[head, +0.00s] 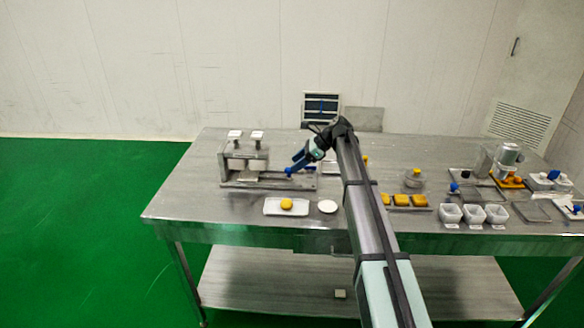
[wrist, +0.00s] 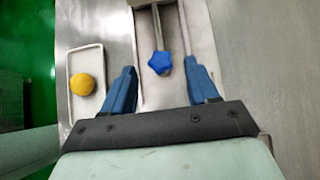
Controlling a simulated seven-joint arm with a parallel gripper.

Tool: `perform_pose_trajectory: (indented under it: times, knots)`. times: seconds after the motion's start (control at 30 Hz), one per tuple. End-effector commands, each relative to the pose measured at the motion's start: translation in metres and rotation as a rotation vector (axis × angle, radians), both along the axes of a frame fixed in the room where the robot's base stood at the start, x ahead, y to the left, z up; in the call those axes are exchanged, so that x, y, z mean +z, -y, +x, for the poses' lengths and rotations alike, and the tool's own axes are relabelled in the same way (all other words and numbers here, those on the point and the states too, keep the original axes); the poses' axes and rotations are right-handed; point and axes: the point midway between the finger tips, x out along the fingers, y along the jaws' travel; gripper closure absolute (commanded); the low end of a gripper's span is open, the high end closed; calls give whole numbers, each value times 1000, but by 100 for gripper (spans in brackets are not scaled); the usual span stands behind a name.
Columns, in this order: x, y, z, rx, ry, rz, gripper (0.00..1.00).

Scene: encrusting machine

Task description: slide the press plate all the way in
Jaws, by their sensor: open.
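The press (head: 245,158) stands at the left of the steel table, with two white-capped posts on a grey base. The press plate's blue star-shaped knob (head: 288,171) is at the right of the press; it also shows in the wrist view (wrist: 160,63), on the end of a grey rod (wrist: 156,25). The plate itself is hard to make out under the press. My gripper (head: 295,166) is open at the knob. In the wrist view its two blue fingers (wrist: 160,68) stand on either side of the knob, with gaps on both sides.
A white tray (head: 270,210) with a yellow ball (head: 286,204) lies in front of the press, beside a white round disc (head: 327,206). Bare table lies left of the tray.

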Motion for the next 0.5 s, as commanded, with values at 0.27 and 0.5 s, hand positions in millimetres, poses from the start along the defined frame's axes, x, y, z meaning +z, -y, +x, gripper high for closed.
perform_pose_trajectory:
  times: [0.27, 0.5]
  knots:
    - [-20, -20, 0, 1, 1, 0, 41]
    - [-24, -24, 0, -1, 1, 0, 41]
